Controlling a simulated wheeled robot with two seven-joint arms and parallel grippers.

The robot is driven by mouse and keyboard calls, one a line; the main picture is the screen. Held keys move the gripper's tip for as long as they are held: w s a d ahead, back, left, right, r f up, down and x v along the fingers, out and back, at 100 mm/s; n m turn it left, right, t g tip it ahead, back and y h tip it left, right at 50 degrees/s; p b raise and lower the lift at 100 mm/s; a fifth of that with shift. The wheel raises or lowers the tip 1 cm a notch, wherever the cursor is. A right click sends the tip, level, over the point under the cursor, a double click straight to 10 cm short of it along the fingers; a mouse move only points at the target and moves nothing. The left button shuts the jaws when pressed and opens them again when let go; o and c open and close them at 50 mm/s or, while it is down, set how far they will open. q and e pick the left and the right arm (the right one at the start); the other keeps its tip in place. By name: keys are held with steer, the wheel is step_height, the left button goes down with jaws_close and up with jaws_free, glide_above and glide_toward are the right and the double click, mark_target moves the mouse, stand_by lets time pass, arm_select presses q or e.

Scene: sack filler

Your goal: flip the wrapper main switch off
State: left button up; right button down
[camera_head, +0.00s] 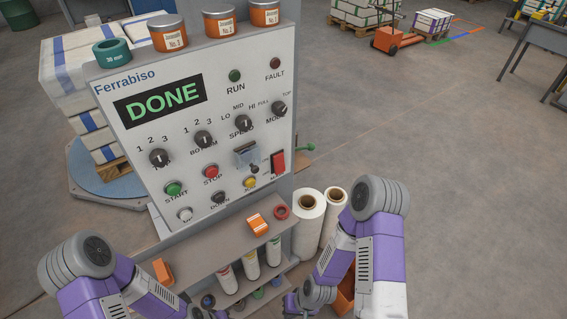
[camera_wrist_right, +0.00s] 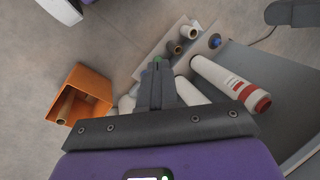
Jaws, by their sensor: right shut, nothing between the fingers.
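The main switch (camera_head: 277,161) is a red rocker at the lower right of the white control panel (camera_head: 215,115), with a small label below it. Which way it is set is too small to tell. The panel's display (camera_head: 160,101) reads DONE in green. My right gripper (camera_wrist_right: 157,68) is shut and empty in the right wrist view, pointing down over the floor items. In the head view my right wrist is low at the bottom edge, well below the switch and apart from it. My left arm comes in at lower left; its gripper is not visible.
A clear guard (camera_head: 246,153), dark knobs and several push buttons sit left of the switch. A shelf with an orange box (camera_head: 257,225) and a red ring (camera_head: 282,212) juts out below. White film rolls (camera_head: 309,220) stand at right. An orange bin (camera_wrist_right: 82,95) is nearby.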

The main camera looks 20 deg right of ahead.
arm_select(q)
step_height(320, 180, up, 14)
steer(key=s+p, duration=0.1)
steer(key=p, duration=1.3)
arm_select(e)
steer(key=w+d+r+m+t, duration=0.3)
steer(key=w+r+t, duration=0.2)
steer(key=r, duration=0.6)
steer(key=w+d+r+m+t, duration=0.4)
steer(key=r, duration=0.7)
steer(key=w+d+r+m+t+y, duration=0.1)
steer(key=w+d+r+m+t, duration=0.3)
steer(key=r, duration=0.7)
steer(key=shift+w+d+r+t, duration=0.15)
steer(key=shift+w+r+t, duration=0.25)
steer(key=shift+w+t, duration=0.4)
arm_select(q)
steer(key=shift+r, duration=0.1)
arm_select(e)
steer(key=p, duration=0.2)
glide_toward(279, 164)
steer(key=w+a+f, duration=0.1)
steer(key=w+f, duration=0.4)
steer(key=w, duration=0.1)
arm_select(q)
step_height(279, 164, up, 2)
arm_select(e)
steer(key=shift+w, duration=0.1)
